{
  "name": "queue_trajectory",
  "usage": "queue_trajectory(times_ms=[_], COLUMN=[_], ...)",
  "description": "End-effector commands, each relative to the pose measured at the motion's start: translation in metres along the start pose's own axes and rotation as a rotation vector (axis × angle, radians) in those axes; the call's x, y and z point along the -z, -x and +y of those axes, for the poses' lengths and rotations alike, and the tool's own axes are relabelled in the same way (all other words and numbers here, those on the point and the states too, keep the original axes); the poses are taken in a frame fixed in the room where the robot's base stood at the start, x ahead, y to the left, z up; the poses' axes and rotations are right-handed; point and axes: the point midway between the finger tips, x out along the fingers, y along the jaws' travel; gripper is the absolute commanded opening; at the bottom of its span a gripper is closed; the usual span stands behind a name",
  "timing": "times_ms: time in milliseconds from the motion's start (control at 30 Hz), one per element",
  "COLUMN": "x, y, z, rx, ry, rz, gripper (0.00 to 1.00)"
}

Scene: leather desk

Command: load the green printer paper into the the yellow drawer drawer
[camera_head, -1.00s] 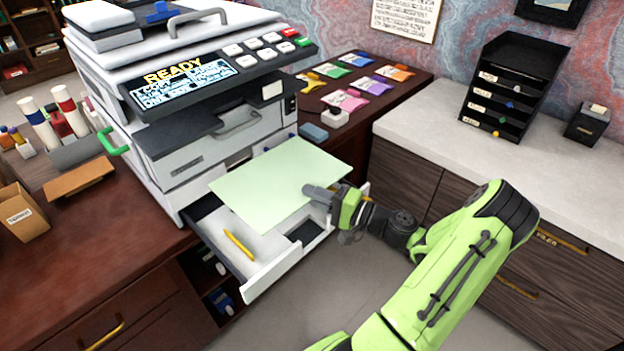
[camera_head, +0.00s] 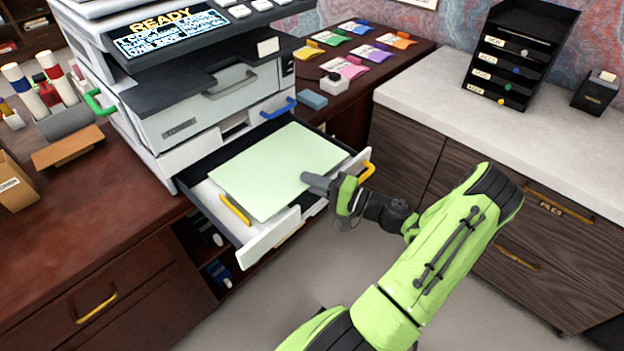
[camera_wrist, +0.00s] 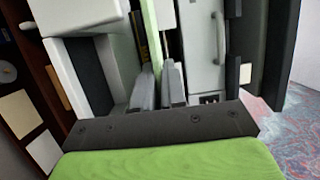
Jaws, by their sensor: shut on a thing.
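The green printer paper (camera_head: 275,168) is a pale green sheet lying roughly level over or inside the open white drawer (camera_head: 258,244) of the printer. My gripper (camera_head: 312,183) is shut on the sheet's front right edge. In the wrist view the paper (camera_wrist: 149,35) shows edge-on between my two fingers (camera_wrist: 158,88). A yellow bar (camera_head: 235,210) shows in the drawer beside the sheet's left edge. A yellow handle (camera_head: 367,172) is at the drawer's right end. The sheet hides most of the drawer floor; whether it touches the floor I cannot tell.
The printer (camera_head: 195,105) stands behind the drawer, with a green handle (camera_head: 97,102) and a blue handle (camera_head: 278,108). Colored packets (camera_head: 345,67) lie on the dark desk behind. A grey-white counter (camera_head: 460,115) with a black tray rack (camera_head: 515,60) is at right.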

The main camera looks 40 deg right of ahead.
Motion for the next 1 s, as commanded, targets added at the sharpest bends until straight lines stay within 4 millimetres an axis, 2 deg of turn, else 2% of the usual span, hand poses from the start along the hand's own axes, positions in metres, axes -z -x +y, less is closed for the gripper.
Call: queue_trajectory(times_ms=[33, 200, 1000], x=[-0.0002, -0.0003, -0.0004], y=[0.0002, 0.0006, 0.0007], z=[0.0089, 0.0186, 0.0173], rx=[0.003, 0.003, 0.003], ry=[0.001, 0.001, 0.001], rz=[-0.001, -0.001, 0.000], gripper=[0.00, 0.00, 0.00])
